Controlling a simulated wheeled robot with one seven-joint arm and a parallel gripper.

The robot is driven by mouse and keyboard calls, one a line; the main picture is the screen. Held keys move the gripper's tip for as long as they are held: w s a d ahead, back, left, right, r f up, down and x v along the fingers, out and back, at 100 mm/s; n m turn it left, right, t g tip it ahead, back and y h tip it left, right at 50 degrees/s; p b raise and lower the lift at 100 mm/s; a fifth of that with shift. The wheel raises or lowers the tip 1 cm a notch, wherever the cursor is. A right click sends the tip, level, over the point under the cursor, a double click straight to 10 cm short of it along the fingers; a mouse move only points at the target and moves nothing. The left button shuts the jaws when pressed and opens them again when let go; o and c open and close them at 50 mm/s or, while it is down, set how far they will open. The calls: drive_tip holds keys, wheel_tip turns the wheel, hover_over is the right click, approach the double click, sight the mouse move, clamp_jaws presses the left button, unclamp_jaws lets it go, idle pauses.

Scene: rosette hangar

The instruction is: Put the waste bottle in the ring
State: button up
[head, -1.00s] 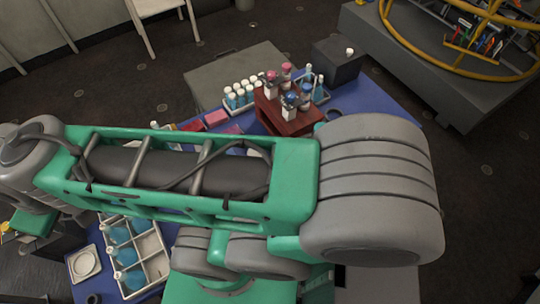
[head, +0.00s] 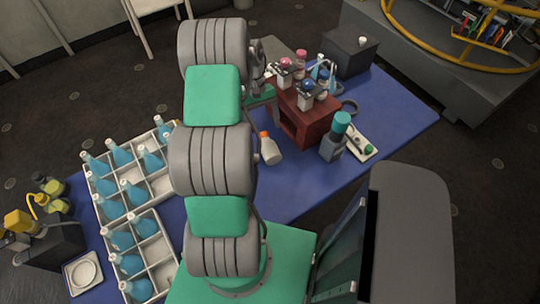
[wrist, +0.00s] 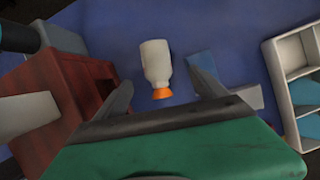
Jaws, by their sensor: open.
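A white bottle with an orange cap (head: 270,149), seemingly the waste bottle, is on the blue table just left of the red-brown stand. I cannot tell whether it stands or lies. In the wrist view the bottle (wrist: 155,62) shows ahead of and between my fingers, cap towards the gripper, with no visible contact. My gripper (wrist: 161,80) is open and empty.
The red-brown stand (head: 305,120) holds several capped bottles close to my gripper. A teal-capped bottle (head: 335,136) stands right of it. White crates (head: 157,189) of blue flasks fill the left. A dark box (head: 352,53) is at the back.

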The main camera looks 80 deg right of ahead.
sight(269, 145)
drive_tip(key=s+f, duration=0.2)
drive_tip(key=f, duration=0.1)
drive_tip(key=shift+s+a+y, duration=0.15)
drive_tip(key=shift+s+y, duration=0.15)
drive_tip(key=x, duration=0.2)
drive_tip(key=p+x, duration=0.1)
drive_tip(key=x, duration=0.1)
drive_tip(key=p+x, duration=0.1)
drive_tip(key=x, duration=0.1)
drive_tip(key=shift+w+a+f, duration=0.2)
drive_tip(key=shift+w+a, duration=0.05)
drive_tip(key=shift+w, duration=0.1)
drive_tip(key=shift+r, duration=0.1)
drive_tip(key=c, duration=1.7)
